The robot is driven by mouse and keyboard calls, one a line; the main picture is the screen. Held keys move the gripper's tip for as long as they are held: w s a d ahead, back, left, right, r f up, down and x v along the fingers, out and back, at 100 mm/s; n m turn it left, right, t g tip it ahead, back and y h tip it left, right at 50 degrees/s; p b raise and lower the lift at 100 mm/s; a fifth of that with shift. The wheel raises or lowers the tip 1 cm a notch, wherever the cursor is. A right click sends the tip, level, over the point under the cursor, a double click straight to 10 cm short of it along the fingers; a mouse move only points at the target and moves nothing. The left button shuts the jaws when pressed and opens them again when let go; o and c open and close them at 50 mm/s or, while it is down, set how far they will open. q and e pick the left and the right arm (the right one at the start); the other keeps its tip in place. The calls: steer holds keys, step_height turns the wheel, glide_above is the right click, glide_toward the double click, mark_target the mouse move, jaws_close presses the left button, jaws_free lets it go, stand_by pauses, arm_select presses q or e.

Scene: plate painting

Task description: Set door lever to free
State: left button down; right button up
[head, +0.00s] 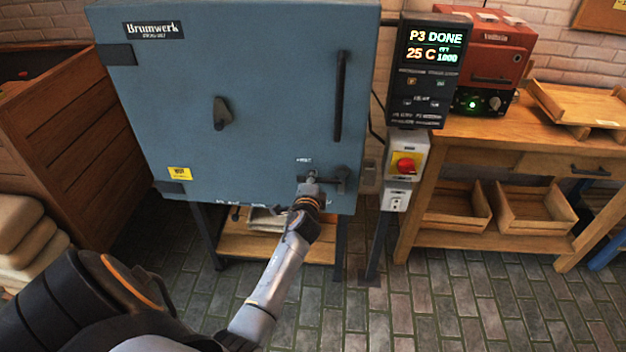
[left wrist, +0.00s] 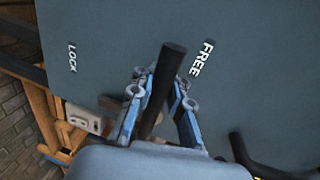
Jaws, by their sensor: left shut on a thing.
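The blue kiln door (head: 270,90) is closed, seen face-on in the head view. My left gripper (head: 311,184) is at its lower right, in front of the door lever. In the left wrist view, the gripper's blue-lined fingers (left wrist: 160,95) are closed around the dark lever (left wrist: 172,62). The lever's free end sticks out past the fingertips. It points close to the white FREE label (left wrist: 201,58) and away from the LOCK label (left wrist: 72,57). The gripper hides the lever's lower part. My right gripper is not in view.
A long vertical door handle (head: 339,96) is above the lever. A controller (head: 430,70) reading P3 DONE and 25 C stands right of the kiln, above a red switch (head: 404,165). A wooden bench (head: 520,135) is further right. The brick floor in front is open.

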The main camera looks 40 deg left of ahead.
arm_select(q)
steer(key=shift+w+r+m, duration=0.1)
steer(key=shift+r+m, duration=0.2)
steer(key=c, duration=1.3)
jaws_free()
steer(key=shift+d, duration=0.1)
steer(key=shift+o, duration=0.2)
steer(key=v, duration=1.2)
